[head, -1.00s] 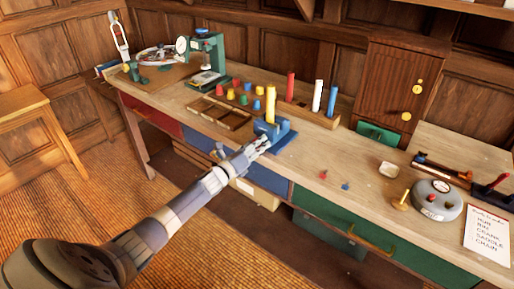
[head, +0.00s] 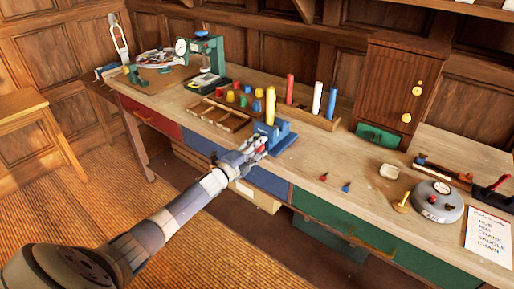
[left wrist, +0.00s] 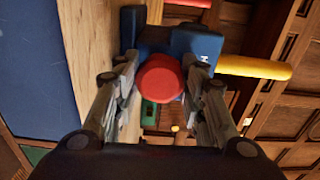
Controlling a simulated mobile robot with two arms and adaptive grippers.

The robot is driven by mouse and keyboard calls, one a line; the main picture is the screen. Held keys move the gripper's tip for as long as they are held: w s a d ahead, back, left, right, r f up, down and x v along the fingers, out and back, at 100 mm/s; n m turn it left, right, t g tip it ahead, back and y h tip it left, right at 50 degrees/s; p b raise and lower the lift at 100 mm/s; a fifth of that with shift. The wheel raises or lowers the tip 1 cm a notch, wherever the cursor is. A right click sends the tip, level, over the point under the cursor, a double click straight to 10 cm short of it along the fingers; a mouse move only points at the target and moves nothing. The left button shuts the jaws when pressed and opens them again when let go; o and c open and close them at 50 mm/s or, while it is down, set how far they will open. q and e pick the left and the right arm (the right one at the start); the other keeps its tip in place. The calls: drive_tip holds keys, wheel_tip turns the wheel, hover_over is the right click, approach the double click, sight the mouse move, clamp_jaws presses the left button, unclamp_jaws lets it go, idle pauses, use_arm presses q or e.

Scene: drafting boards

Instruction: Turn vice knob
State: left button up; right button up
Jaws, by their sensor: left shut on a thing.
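The blue vice (head: 283,141) sits at the front edge of the workbench and holds an upright yellow cylinder (head: 270,105). In the left wrist view the vice body (left wrist: 195,42) is behind its round red knob (left wrist: 160,78), and the yellow cylinder (left wrist: 255,67) sticks out to the right. My left gripper (head: 256,146) is at the vice's front, and in the wrist view its two fingers (left wrist: 160,85) are shut on the red knob from both sides. The knob's shaft is hidden behind its face. My right gripper is not in view.
A wooden tray (head: 220,117) and several coloured pegs lie left of the vice. A rack with red, white and blue cylinders (head: 316,97) stands behind it. Small red and blue pieces (head: 345,187) lie to the right. Drawers (head: 340,222) line the bench front.

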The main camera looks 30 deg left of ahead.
use_arm(q)
drive_tip(key=n, duration=0.5)
drive_tip(key=shift+r+n, duration=0.1)
drive_tip(key=shift+n, duration=0.3)
drive_tip(key=n, duration=0.4)
drive_tip(key=shift+a+p, duration=0.1)
drive_tip(key=shift+p, duration=0.2)
drive_tip(key=n, duration=0.8)
drive_tip(key=shift+n+b, duration=0.3)
drive_tip(key=n+b, duration=0.1)
drive_tip(key=n, duration=0.3)
drive_tip(key=shift+n, duration=0.3)
drive_tip(key=n, duration=0.1)
drive_tip(key=n+b, duration=0.1)
drive_tip(key=n, duration=0.1)
drive_tip(key=shift+f+n, duration=0.2)
drive_tip(key=shift+n, duration=0.1)
drive_tip(key=n+b, duration=0.2)
drive_tip(key=n, duration=0.1)
drive_tip(key=shift+n, duration=0.3)
drive_tip(key=shift+n+b, duration=1.3)
drive_tip(key=shift+n, duration=0.8)
